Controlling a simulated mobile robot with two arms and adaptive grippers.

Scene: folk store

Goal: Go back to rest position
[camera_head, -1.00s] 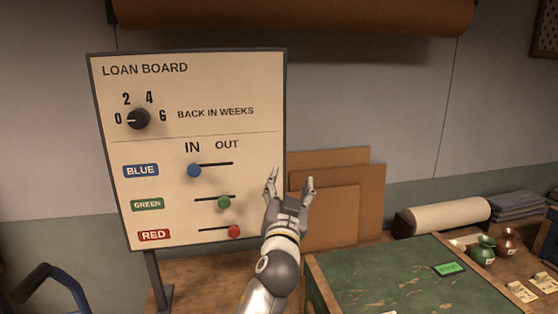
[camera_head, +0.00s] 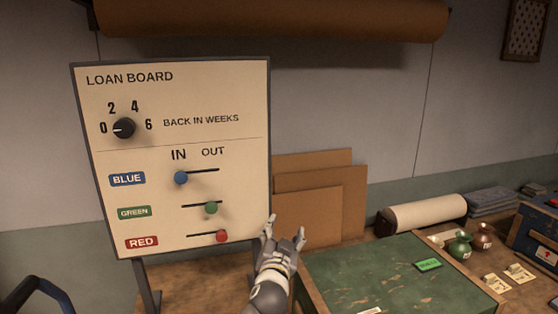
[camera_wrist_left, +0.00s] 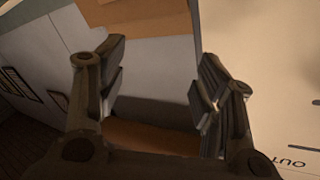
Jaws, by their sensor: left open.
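The loan board (camera_head: 225,95) stands upright at the left in the head view. Its black dial (camera_head: 123,128) has a pointer mark toward 0. The blue slider (camera_head: 181,178) sits at the IN end, the green slider (camera_head: 211,208) right of its slot's middle, and the red slider (camera_head: 222,236) at the OUT end. My left gripper (camera_head: 283,232) is open and empty, just right of the board's lower right corner. In the left wrist view its fingers (camera_wrist_left: 158,85) are spread with nothing between them, and part of the board (camera_wrist_left: 275,60) shows at the right. My right gripper is not in view.
Cardboard sheets (camera_head: 308,215) lean on the wall behind my gripper. A green-topped surface (camera_head: 375,275), a paper roll (camera_head: 428,213), a green pot (camera_head: 459,246) and a blue box (camera_head: 533,240) are at the right. A blue chair-like frame (camera_head: 40,290) is lower left.

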